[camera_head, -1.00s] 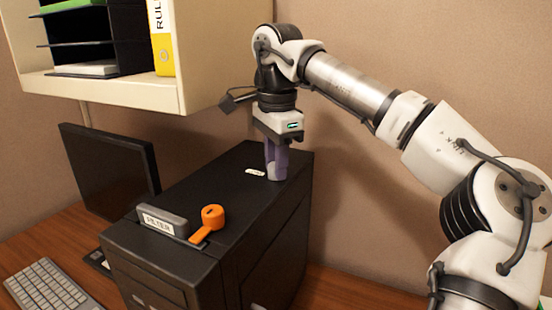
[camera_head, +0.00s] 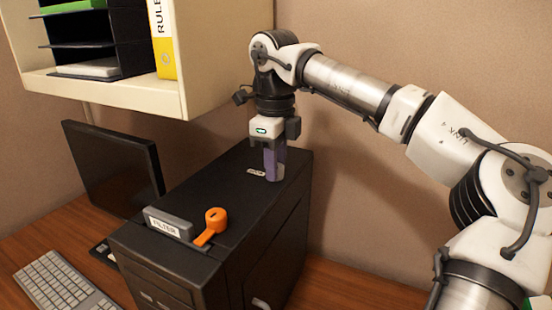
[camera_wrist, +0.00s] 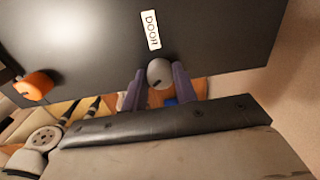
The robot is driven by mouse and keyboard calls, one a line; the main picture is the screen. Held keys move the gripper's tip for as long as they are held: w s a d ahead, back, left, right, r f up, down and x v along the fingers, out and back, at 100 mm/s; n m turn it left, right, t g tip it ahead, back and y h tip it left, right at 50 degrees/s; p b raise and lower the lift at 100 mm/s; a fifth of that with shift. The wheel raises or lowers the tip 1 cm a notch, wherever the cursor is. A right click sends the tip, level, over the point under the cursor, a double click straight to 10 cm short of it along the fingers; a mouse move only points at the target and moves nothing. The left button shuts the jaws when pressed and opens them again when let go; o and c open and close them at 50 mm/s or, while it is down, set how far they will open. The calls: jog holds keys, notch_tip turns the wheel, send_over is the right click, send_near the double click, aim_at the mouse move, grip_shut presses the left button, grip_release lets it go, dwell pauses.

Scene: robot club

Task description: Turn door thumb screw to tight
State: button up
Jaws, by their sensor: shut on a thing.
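The door thumb screw (camera_wrist: 159,73) is a small grey round knob with a dark slot, beside a white label reading DOOR (camera_wrist: 151,30) on top of the black computer case (camera_head: 255,210). My gripper (camera_wrist: 160,85) points down at the back right of the case top. Its purple fingers (camera_head: 274,163) are shut on the knob, one on each side in the wrist view. In the head view the fingers hide most of the knob.
An orange knob with a lever (camera_head: 214,222) and a grey FILTER block (camera_head: 168,223) sit at the front of the case top. A monitor (camera_head: 112,168) and keyboard (camera_head: 58,285) are at left. A cream shelf (camera_head: 215,55) hangs above, close to my wrist.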

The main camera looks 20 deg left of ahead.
jog(key=m, duration=0.7)
dwell(0.6)
jog(key=o, duration=1)
jog(key=shift+c, duration=0.2)
notch_tip(320, 180, up, 14)
jog(key=p, duration=0.5)
jog(key=shift+a, duration=0.15)
jog(key=shift+s+f, duration=0.1)
jog(key=shift+s, duration=0.05)
